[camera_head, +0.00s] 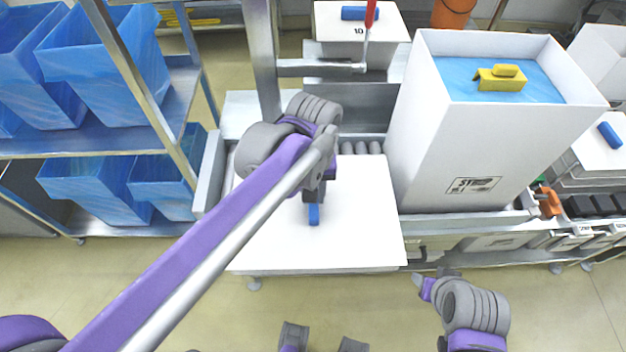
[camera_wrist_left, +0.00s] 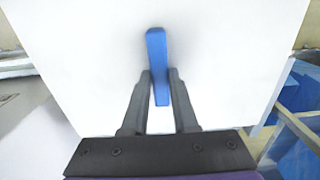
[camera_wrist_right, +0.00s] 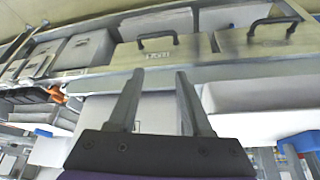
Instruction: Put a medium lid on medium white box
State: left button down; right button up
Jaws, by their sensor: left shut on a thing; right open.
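A flat white lid (camera_head: 350,245) with a blue bar handle (camera_head: 314,215) is under my left gripper (camera_head: 314,198). In the left wrist view the fingers of my left gripper (camera_wrist_left: 160,85) are around the blue handle (camera_wrist_left: 157,50), and the lid (camera_wrist_left: 230,60) fills most of the picture. A tall white box (camera_head: 440,150) with a printed label stands to the right of the lid, open at the top. Inside it is a blue surface (camera_head: 450,75) with a yellow piece (camera_head: 498,80) on it. My right gripper (camera_wrist_right: 160,85) is open and empty, low in front of the box.
A roller conveyor (camera_head: 362,147) runs behind the lid. A shelf (camera_head: 100,140) with several blue-lined bins is at the left. A smaller white lid marked 10 (camera_head: 345,25) is at the back, and another with a blue handle (camera_head: 609,135) is at the right. A metal post (camera_head: 262,60) rises behind my left arm.

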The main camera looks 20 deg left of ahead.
pick_arm(q)
jog(key=r+p, duration=0.2)
jog(key=p, duration=0.1)
send_over(315, 252)
jog(key=shift+f, duration=0.25)
pick_arm(e)
jog(key=shift+w+r, duration=0.25)
jog(key=shift+r, duration=0.75)
jog(key=shift+w+r, duration=0.25)
jog(key=shift+r, duration=0.7)
pick_arm(q)
jog(key=shift+r, duration=0.1)
pick_arm(e)
jog(key=shift+r, duration=0.1)
pick_arm(q)
notch_tip(315, 252, up, 14)
jog(key=p, duration=0.6)
pick_arm(e)
jog(key=w+r+t, duration=0.1)
jog(key=w+r, duration=0.3)
jog(key=r, duration=0.4)
jog(key=shift+r, duration=0.2)
pick_arm(q)
notch_tip(315, 252, up, 14)
pick_arm(e)
jog(key=shift+w+r, duration=0.15)
